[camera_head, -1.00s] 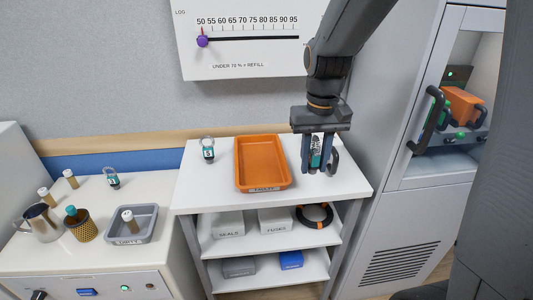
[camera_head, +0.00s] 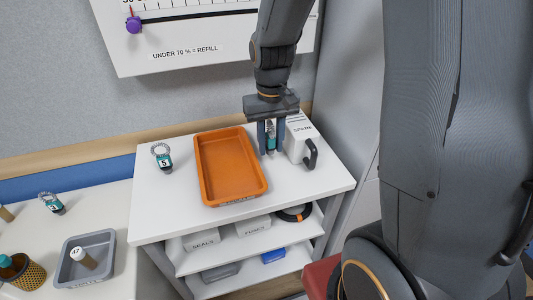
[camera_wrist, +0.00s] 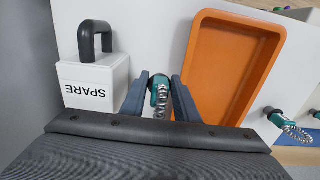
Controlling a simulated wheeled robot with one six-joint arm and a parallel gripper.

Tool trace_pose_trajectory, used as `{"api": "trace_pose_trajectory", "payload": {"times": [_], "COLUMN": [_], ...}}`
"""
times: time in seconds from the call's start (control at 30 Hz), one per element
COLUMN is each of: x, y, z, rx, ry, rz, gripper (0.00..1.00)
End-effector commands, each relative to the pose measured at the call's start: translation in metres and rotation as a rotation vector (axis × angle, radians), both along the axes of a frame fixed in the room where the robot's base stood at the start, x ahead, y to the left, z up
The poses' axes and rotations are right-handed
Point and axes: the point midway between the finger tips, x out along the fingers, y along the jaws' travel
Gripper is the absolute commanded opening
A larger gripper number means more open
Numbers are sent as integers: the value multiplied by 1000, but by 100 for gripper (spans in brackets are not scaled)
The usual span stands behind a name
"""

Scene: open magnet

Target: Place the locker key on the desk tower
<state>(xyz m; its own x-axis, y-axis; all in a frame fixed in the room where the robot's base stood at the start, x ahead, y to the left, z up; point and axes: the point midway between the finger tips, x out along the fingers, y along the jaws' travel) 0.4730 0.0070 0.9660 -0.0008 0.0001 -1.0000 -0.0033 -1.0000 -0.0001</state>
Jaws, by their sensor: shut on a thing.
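My gripper (camera_head: 270,150) points down over the white shelf unit's top, between an orange tray and a white box. It is shut on a teal-tagged key with a coiled band (camera_head: 270,137), which shows between the fingers in the wrist view (camera_wrist: 160,96). The fingers hide part of it, and its number is unreadable. A similar teal key tag marked 5 (camera_head: 164,161) lies left of the tray. Another marked 3 (camera_head: 53,204) lies on the left counter. I cannot tell which thing is the desk tower.
The orange tray (camera_head: 200,160) is empty. The white SPARE box (camera_head: 297,145) with a dark handle stands close right of my gripper. Lower shelves hold a SEALS box (camera_head: 203,241), a FUSES box (camera_head: 253,227) and a dark ring (camera_head: 293,213). The top's front right is clear.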

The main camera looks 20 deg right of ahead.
Motion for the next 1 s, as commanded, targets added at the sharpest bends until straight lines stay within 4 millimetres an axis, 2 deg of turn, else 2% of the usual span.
{"api": "trace_pose_trajectory", "payload": {"times": [0.33, 0.8, 0.83, 0.87, 1.0], "x": [-1, 0, 0, 0, 0], "y": [2, 2, 2, 2, 2], "z": [-38, -47, -47, -47, -46], "rx": [0, 0, 0, 0, 0], "ry": [2, 0, -1, -1, -1], "rz": [4, 4, 4, 4, 4], "gripper": [6, 6, 31, 36, 36]}}
